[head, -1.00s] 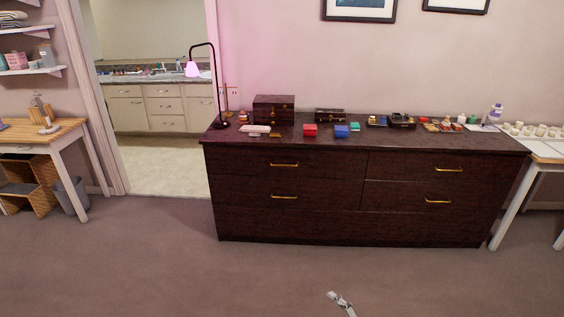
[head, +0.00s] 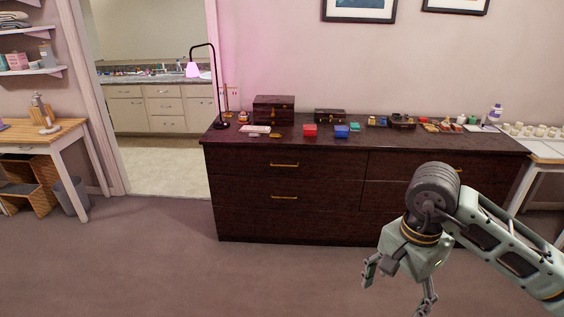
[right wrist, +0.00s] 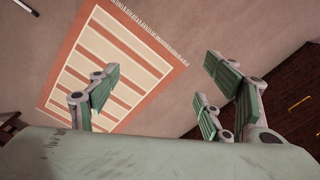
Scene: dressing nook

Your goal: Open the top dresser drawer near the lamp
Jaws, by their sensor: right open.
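A dark brown dresser (head: 290,224) stands against the wall in the head view. Its top left drawer (head: 240,162), the one nearer the lamp, has a brass bar handle (head: 284,164) and is shut. The lamp (head: 193,69) stands on the dresser's left end with a pink-lit shade. My right gripper (head: 398,284) is open and empty over the floor in front of the dresser's right half, apart from it. In the right wrist view its green-padded fingers (right wrist: 160,92) are spread wide. My right arm hides part of the right drawers. My left gripper is not in view.
Boxes (head: 273,110) and small items crowd the dresser top. A wooden desk (head: 45,134) is at left, a white table (head: 548,152) at right. The floor (head: 200,270) before the dresser's left half is clear. A striped rug (right wrist: 105,62) shows in the right wrist view.

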